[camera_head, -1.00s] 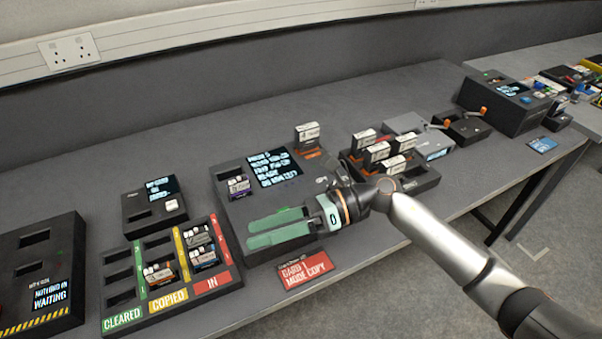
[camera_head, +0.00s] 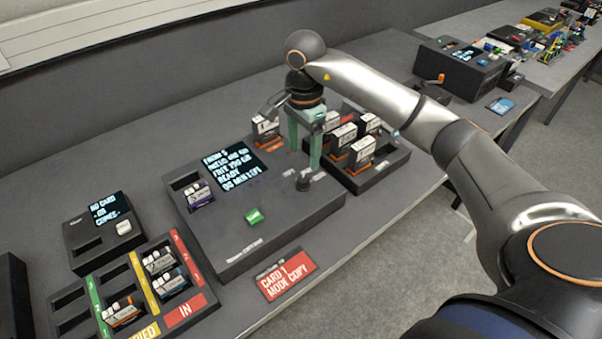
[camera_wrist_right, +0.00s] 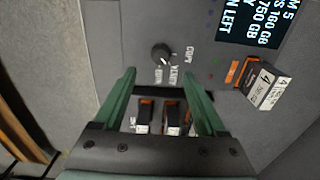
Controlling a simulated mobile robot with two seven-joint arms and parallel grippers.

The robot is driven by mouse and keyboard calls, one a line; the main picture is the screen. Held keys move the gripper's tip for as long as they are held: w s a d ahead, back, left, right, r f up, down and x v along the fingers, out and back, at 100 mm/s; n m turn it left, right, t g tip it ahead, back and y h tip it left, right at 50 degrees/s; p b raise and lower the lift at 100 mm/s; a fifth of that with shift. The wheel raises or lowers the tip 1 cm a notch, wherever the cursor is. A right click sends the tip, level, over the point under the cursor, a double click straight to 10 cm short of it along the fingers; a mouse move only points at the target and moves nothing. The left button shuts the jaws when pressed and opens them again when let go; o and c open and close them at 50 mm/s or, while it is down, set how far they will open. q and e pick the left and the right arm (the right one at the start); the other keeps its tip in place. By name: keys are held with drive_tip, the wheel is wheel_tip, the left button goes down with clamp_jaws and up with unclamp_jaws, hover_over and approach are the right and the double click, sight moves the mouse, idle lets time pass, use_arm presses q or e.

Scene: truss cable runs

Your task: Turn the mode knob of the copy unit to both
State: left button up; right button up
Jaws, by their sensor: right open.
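The copy unit (camera_head: 238,249) is a dark grey box with a lit screen (camera_head: 233,167) reading READY among other lines. Its mode knob (camera_head: 304,182) is small, round and black, near the right part of the top. In the right wrist view the knob (camera_wrist_right: 160,54) has labels around it, COPY at upper right; its pale mark seems to lean that way, though it is small. My right gripper (camera_head: 304,159) points down with green fingers apart, just behind the knob and above the unit. In the wrist view the open fingers (camera_wrist_right: 158,75) are empty, with the knob beyond their tips. My left gripper is out of view.
A green button (camera_head: 254,216) sits on the unit's front. A rack of cards (camera_head: 375,177) stands right of the gripper, and a card in a slot (camera_head: 265,130) stands behind-left. A red sign (camera_head: 287,274) reads CARD 1 MODE COPY. A sorting tray (camera_head: 200,299) is at left.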

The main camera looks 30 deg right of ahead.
sight(303, 178)
wheel_tip(303, 178, down, 8)
drive_tip(key=shift+f, duration=0.1)
idle(0.4)
clamp_jaws()
idle(0.4)
